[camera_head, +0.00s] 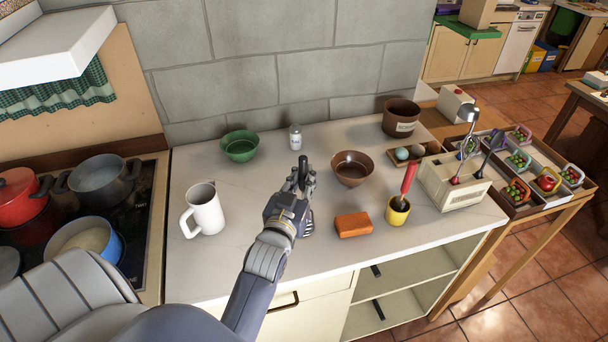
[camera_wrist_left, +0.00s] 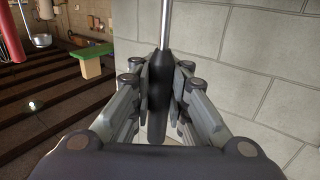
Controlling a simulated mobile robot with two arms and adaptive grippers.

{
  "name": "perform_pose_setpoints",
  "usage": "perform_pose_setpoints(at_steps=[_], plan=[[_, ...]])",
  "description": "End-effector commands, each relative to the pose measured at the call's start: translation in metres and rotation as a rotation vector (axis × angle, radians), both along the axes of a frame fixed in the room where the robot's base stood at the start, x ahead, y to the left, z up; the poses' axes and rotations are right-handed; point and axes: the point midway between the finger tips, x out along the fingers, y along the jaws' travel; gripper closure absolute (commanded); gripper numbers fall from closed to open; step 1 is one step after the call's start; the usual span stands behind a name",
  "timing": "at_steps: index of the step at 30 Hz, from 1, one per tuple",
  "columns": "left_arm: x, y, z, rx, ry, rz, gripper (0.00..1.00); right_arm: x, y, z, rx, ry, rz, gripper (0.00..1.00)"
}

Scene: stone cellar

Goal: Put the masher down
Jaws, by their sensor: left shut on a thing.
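My left gripper (camera_head: 300,186) is over the middle of the pale worktop (camera_head: 240,262). It is shut on the masher's black handle (camera_head: 303,165), which stands up above the fingers. In the left wrist view the black handle (camera_wrist_left: 161,75) and its metal shaft (camera_wrist_left: 166,24) show between the two fingers. A grey part low beside the hand looks like the masher's head (camera_head: 307,227). I cannot tell whether it touches the worktop. My right gripper is not in view.
A white mug (camera_head: 207,210) stands left, an orange block (camera_head: 353,224) and yellow cup (camera_head: 397,212) right. A brown bowl (camera_head: 351,169), green bowl (camera_head: 239,147) and shaker (camera_head: 295,137) are behind. A cream utensil box (camera_head: 452,188) stands further right. Worktop is bare between mug and hand.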

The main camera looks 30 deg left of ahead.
Motion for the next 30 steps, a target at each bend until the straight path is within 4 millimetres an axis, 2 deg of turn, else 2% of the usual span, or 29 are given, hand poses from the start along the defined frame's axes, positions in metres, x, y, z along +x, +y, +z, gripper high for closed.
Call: perform_pose_setpoints(at_steps=[5, 12, 13, 15, 16, 30], plan=[[0.000, 0.000, -0.003, 0.000, -0.003, 0.000, 1.00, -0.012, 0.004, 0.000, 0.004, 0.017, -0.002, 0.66], [0.000, 0.000, -0.007, 0.000, -0.003, 0.000, 1.00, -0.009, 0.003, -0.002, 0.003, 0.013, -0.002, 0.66], [0.000, 0.000, -0.006, 0.000, -0.002, 0.000, 0.84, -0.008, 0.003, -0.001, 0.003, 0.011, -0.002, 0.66], [0.000, 0.000, -0.006, 0.000, -0.002, 0.000, 0.68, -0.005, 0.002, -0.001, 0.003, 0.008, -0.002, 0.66], [0.000, 0.000, -0.006, 0.000, -0.002, 0.000, 0.64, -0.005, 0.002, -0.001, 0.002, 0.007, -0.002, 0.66], [0.000, 0.000, -0.003, -0.001, -0.001, 0.000, 0.64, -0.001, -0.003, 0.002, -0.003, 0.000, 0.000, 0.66]])
